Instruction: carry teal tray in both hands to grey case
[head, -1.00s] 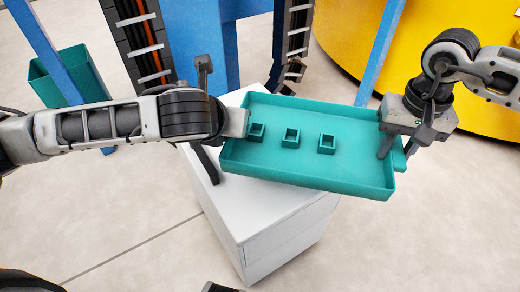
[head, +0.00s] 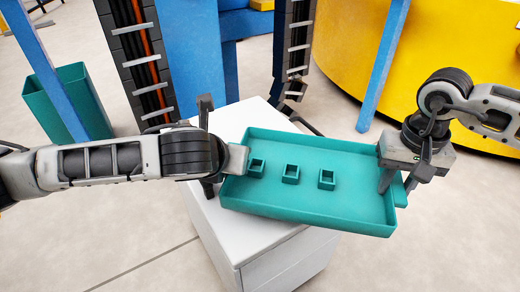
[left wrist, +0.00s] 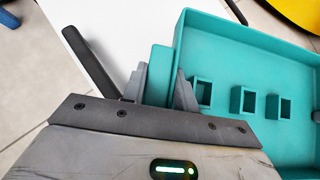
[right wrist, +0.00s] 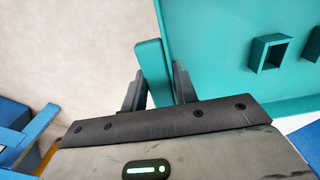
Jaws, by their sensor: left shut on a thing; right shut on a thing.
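The teal tray (head: 340,208) is a shallow rectangular pan with a rim and three small square teal sockets (head: 291,174) on its floor. It is held roughly level, overlapping a white cabinet in the head view. My left gripper (head: 234,162) is shut on the tray's left end; the left wrist view shows its fingers (left wrist: 161,88) on either side of a teal tab. My right gripper (head: 398,182) is shut on the right end; the right wrist view shows its fingers (right wrist: 158,88) around a matching tab. I cannot make out a separate grey case.
The white cabinet (head: 222,222) stands below and behind the tray. A teal bin (head: 65,100) stands at left beside a slanted blue post. A blue structure (head: 190,60) rises behind, and a large yellow curved body (head: 440,50) is at right. Floor shows clear at lower right.

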